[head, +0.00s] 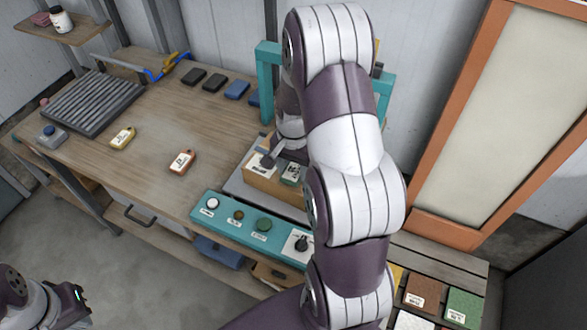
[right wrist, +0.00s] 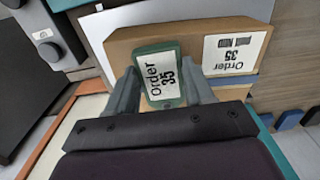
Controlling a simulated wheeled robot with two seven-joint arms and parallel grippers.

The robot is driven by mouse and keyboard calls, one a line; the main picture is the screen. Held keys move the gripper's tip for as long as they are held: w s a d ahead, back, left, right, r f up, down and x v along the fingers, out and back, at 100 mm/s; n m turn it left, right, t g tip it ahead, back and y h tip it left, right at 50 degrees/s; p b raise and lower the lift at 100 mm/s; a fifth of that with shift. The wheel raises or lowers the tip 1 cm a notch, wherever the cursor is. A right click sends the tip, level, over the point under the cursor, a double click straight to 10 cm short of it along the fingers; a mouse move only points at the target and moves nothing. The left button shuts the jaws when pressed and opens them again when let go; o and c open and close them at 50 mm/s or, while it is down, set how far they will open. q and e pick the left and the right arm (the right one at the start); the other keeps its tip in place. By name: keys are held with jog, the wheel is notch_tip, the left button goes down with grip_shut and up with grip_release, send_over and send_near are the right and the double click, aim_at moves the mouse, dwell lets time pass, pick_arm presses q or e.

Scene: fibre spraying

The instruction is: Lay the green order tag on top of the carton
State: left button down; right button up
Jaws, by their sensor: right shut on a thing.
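The green order tag (right wrist: 160,76), marked "Order 35", is held between the two fingers of my right gripper (right wrist: 161,84). It is over the top of the brown carton (right wrist: 120,45); I cannot tell whether it touches. The carton has a white "Order 35" label on the same face, right of the tag in the right wrist view. In the head view the carton (head: 257,182) stands in the teal-framed station, and the tag (head: 291,173) shows beside my right arm, which hides part of the carton. My left gripper (head: 68,308) is at the lower left, its fingers not visible.
A yellow tag (head: 123,138) and an orange tag (head: 182,162) lie on the wooden bench (head: 150,190). A teal control panel (head: 250,226) with buttons and a knob runs along the front. A grey ribbed rack (head: 92,102) is at the left.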

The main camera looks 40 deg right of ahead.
aim_at(293, 172)
jog(key=shift+w+f, duration=0.2)
jog(key=shift+f, duration=0.65)
jog(key=shift+s+f, duration=0.1)
jog(key=o, duration=1)
notch_tip(293, 172, up, 12)
jog(key=b, duration=0.1)
jog(key=s+a+f+n, duration=0.2)
jog(key=s+a+n, duration=0.1)
jog(key=a+n, duration=0.3)
jog(key=s+a+f+n+t, duration=0.1)
jog(key=s+a+n, duration=0.3)
jog(key=a, duration=0.5)
jog(key=f+n, duration=0.1)
jog(key=n, duration=0.1)
jog(key=shift+s+n, duration=0.15)
jog(key=shift+n, duration=0.25)
